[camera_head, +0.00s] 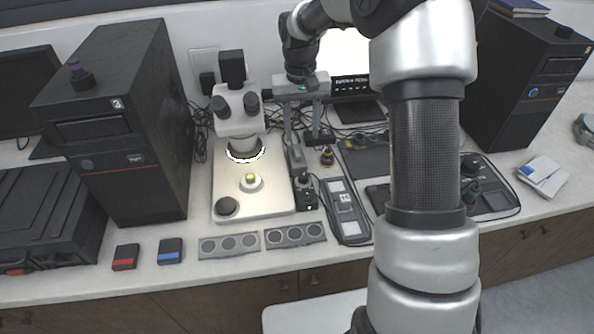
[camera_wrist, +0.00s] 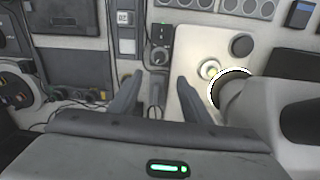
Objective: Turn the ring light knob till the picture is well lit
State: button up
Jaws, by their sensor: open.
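The ring light control box (camera_head: 304,192) is a small dark box with a green lamp, just right of the microscope base. In the wrist view its round knob (camera_wrist: 159,56) faces up, ahead of my fingertips. My gripper (camera_head: 306,142) is open and empty, its fingers reaching down behind the box in the head view. In the wrist view my gripper (camera_wrist: 157,84) has its fingers apart, with the knob beyond them, not between them. The ring light (camera_head: 245,158) glows white under the microscope head, above a sample (camera_head: 250,182). The screen (camera_head: 343,52) looks nearly blank white, partly hidden by my arm.
The microscope (camera_head: 238,108) stands left of my gripper, on a pale base (camera_head: 275,203). A brass-coloured part (camera_head: 327,156) and a long grey device (camera_head: 346,212) lie to the right. Cables run behind the box.

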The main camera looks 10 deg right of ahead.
aim_at(303, 176)
jog(key=f, duration=1.6)
jog(key=shift+d+f+p, duration=0.25)
jog(key=shift+f+p, duration=0.05)
jog(key=shift+p, duration=0.1)
jog(key=c, duration=1)
